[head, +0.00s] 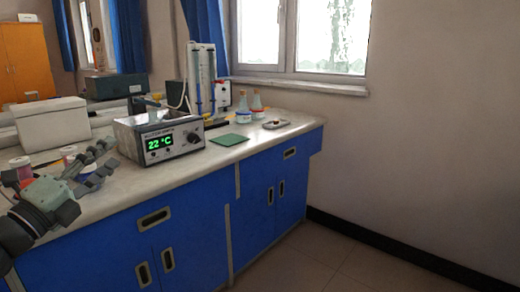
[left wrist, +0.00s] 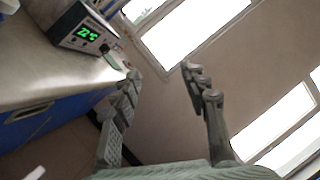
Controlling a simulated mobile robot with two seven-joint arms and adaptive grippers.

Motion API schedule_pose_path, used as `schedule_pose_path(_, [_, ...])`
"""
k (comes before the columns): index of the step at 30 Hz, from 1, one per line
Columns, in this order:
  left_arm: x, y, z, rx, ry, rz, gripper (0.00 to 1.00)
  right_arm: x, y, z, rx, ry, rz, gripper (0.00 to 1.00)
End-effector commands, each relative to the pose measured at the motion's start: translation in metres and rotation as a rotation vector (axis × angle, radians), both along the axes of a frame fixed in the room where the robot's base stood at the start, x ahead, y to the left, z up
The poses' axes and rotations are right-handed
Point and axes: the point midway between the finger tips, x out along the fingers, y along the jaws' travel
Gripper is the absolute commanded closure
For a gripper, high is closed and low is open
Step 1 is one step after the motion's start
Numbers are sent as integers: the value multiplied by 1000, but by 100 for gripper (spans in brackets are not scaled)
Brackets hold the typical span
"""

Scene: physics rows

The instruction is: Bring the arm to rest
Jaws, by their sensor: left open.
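My left arm comes in at the left edge of the head view, and its gripper (head: 107,156) is over the left front part of the bench. The left wrist view shows the two fingers (left wrist: 162,76) spread apart with nothing between them. They point past the bench toward the wall and window. My right gripper is in neither view.
The white-topped bench (head: 195,165) with blue doors runs along the wall. On it are a heater box (head: 165,141) reading 22 °C, a white box (head: 50,123), a green mat (head: 229,140), a small dish (head: 276,124) and several bottles. Pinkish items (head: 22,165) lie near my left arm. The floor at right is clear.

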Motion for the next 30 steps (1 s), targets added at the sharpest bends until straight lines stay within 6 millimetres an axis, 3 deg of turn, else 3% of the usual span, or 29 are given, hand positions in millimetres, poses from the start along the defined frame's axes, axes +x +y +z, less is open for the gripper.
schedule_pose_path(5, [2,52,-92,-426,184,219,56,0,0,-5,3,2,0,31])
schedule_pose_path(7, [-5,69,-139,-583,271,320,56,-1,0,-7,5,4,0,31])
schedule_pose_path(13, [-52,87,-276,-952,530,603,56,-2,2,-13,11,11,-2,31])
schedule_pose_path(17, [-102,75,-361,-1146,712,788,56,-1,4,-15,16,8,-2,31])
schedule_pose_path(21, [-167,43,-438,-1320,917,980,56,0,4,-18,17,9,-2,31])
schedule_pose_path(25, [-223,6,-485,-1433,1086,1126,56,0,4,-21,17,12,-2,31])
schedule_pose_path(30, [-268,-29,-514,-1510,1226,1240,56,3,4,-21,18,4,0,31])
